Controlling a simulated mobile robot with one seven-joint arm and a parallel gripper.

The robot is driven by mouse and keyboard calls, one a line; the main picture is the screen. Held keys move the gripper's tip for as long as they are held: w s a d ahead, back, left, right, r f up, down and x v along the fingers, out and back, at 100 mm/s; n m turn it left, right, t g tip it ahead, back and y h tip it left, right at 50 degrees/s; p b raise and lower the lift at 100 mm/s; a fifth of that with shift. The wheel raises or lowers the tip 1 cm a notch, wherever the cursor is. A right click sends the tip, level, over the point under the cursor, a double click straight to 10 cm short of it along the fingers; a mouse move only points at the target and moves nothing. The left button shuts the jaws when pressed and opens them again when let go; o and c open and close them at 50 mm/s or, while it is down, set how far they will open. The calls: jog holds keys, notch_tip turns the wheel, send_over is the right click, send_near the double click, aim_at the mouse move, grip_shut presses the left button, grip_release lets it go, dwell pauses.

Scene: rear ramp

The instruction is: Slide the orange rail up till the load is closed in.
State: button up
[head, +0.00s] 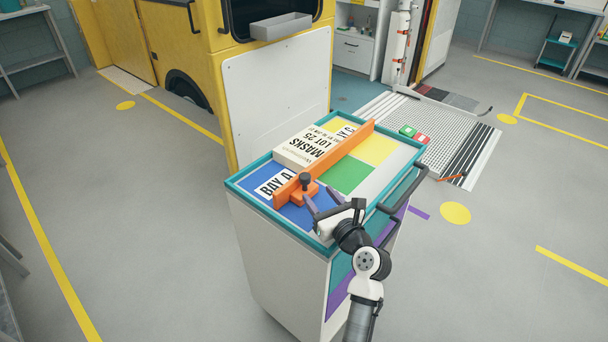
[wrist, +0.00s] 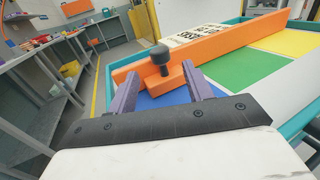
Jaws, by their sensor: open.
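The orange rail (head: 335,157) stands on edge across the top of the cart, running diagonally. Near its front end is an orange block with a dark knob (head: 305,178). The load, a white box marked MASKS LOT 25 (head: 293,153), lies on the far side of the rail; I cannot tell whether they touch. In the wrist view the rail (wrist: 215,47) crosses ahead, partly hiding the box (wrist: 195,34). My gripper (head: 321,196) is open and empty, its purple fingers pointing at the knob block. In the wrist view the knob (wrist: 158,57) shows just beyond the fingertips (wrist: 163,82).
The cart top has a raised teal rim (head: 403,163) and blue, green and yellow panels. A dark handle (head: 408,195) runs along its right side. Small green and red blocks (head: 414,133) show beyond the far edge. A yellow vehicle (head: 200,60) stands behind the cart.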

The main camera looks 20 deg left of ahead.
aim_at(308, 181)
jog(key=p+x, duration=0.1)
jog(key=x, duration=0.8)
jog(key=shift+d, duration=0.1)
grip_shut()
